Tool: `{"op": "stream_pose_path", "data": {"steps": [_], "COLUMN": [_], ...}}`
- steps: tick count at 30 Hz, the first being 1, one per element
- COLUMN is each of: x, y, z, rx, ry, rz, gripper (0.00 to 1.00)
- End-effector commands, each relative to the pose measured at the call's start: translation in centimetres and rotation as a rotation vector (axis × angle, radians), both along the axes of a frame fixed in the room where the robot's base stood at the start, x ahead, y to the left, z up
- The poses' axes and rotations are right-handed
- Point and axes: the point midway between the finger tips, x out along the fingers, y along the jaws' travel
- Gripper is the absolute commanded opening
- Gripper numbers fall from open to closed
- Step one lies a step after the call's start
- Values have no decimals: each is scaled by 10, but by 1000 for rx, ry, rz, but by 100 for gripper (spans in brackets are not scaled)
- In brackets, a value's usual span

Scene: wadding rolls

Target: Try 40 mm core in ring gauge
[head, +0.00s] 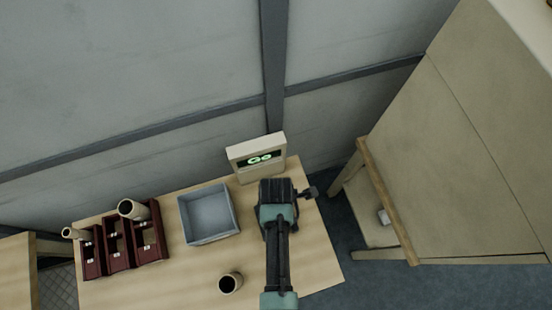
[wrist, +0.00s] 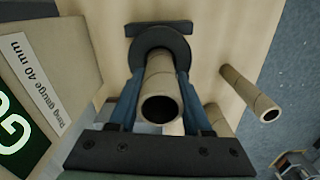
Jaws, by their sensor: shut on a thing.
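My gripper (wrist: 160,72) is shut on a cardboard core (wrist: 161,82), its blue fingers on either side. The core's open near end faces the wrist camera. Its far end lines up with the hole of a dark ring (wrist: 179,38) on a dark foot (wrist: 145,29); how deep it sits cannot be told. The label on the gauge box (wrist: 50,62) reads "Ring gauge 40 mm". The box's display (head: 260,159) glows green with "Go" in the head view. There, my gripper (head: 284,190) hides the core.
A grey-blue bin (head: 183,218) stands left of my arm. A dark red rack (head: 107,251) with cores stands farther left. Other cores (wrist: 248,93) show right of the held one in the wrist view.

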Motion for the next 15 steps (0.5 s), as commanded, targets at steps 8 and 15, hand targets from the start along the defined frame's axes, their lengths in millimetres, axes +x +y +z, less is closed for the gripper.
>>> {"op": "stream_pose_path", "data": {"steps": [8,15], "x": [0,0], "y": [0,0], "z": [0,-4], "rx": [0,0], "ry": [-1,-1], "rz": [0,0], "gripper": [0,0]}}
